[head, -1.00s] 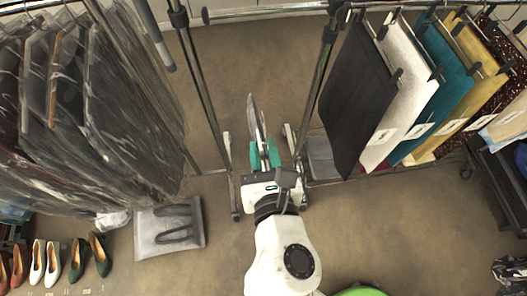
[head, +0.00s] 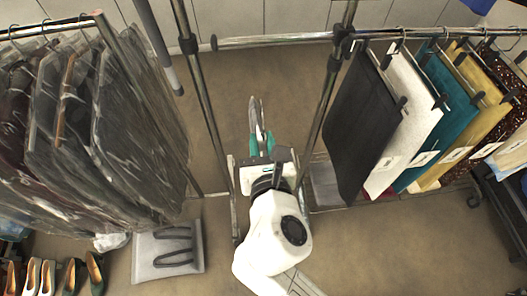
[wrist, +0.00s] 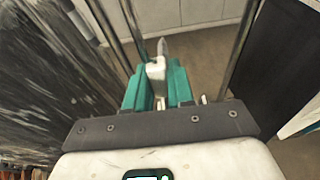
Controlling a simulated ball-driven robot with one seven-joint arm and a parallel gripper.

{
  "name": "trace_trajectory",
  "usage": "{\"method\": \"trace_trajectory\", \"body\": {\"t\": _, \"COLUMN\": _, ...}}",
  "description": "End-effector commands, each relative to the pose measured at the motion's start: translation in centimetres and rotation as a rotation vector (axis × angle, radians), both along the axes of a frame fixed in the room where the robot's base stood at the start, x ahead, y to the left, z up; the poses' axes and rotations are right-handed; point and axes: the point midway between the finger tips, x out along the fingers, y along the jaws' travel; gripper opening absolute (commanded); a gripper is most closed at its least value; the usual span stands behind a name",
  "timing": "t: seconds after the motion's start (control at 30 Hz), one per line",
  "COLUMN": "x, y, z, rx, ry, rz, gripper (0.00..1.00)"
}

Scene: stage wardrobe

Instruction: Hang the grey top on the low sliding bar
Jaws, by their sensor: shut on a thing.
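My gripper (head: 260,142) has teal fingers and is shut on a thin, pale grey thing (head: 257,112), seen nearly edge-on, which seems to be the grey top. In the wrist view a pale piece (wrist: 157,70) sits between the teal fingers (wrist: 157,88), with a narrow grey tip beyond it. The garment's full shape is hidden. A bare metal bar (head: 275,40), seemingly the low sliding bar, runs across the gap between two uprights, ahead of and apart from the held thing.
Plastic-covered garments (head: 100,120) hang close on the left. A black garment (head: 360,125) and several coloured ones hang on the right. Uprights (head: 200,90) and (head: 325,90) flank my gripper.

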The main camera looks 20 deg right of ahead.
Motion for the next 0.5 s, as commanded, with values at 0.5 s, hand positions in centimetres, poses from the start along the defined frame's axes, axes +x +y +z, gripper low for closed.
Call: {"method": "trace_trajectory", "body": {"t": 0.5, "x": 4.1, "y": -1.3, "z": 0.0, "rx": -0.001, "ry": -0.003, "rz": -0.001, "gripper": 0.00}}
